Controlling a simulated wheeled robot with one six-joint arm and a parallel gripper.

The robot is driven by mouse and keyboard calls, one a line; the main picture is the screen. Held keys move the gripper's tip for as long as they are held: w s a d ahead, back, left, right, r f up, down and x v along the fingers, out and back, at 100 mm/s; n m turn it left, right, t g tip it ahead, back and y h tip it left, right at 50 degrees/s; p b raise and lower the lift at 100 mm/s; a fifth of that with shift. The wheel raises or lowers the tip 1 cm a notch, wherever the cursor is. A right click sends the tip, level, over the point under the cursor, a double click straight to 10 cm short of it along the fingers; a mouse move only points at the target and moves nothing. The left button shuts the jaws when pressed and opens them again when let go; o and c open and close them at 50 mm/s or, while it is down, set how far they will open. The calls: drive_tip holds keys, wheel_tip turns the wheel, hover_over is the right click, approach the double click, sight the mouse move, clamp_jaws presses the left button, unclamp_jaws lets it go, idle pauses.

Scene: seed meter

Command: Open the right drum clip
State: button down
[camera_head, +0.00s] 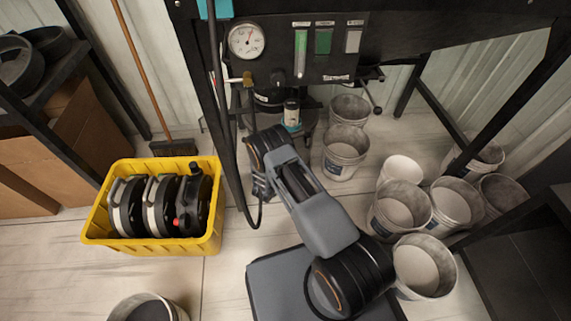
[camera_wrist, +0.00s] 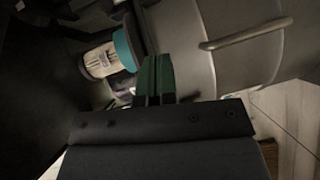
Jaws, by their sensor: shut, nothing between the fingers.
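In the wrist view my gripper (camera_wrist: 156,62) has its two green fingers shut together with nothing between them. The fingertips are in front of a large grey rounded metal body (camera_wrist: 190,60). A bent metal bar (camera_wrist: 245,33) stands out from grey metal to the right of the fingers, apart from them. I cannot tell whether this bar is the right drum clip. In the head view a dark drum-like part (camera_head: 270,98) sits under the gauge panel, partly hidden behind my arm. No clip can be made out there, and my fingertips are hidden.
A small teal-and-white canister (camera_wrist: 103,60) is left of my fingers; a similar one (camera_head: 291,113) shows in the head view. A black frame leg (camera_head: 213,90) and hose stand left of my arm. Several pails (camera_head: 345,145) stand right. A yellow crate (camera_head: 97,240) is left.

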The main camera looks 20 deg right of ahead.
sight(308, 141)
drive_tip(key=w+d+f+b, duration=0.1)
drive_tip(key=w+d+b, duration=0.2)
drive_tip(key=d, duration=0.5)
drive_tip(key=shift+w+d+f, duration=0.25)
drive_tip(key=shift+w+f, duration=0.05)
drive_tip(key=shift+w, duration=0.45)
drive_tip(key=shift+s, duration=0.1)
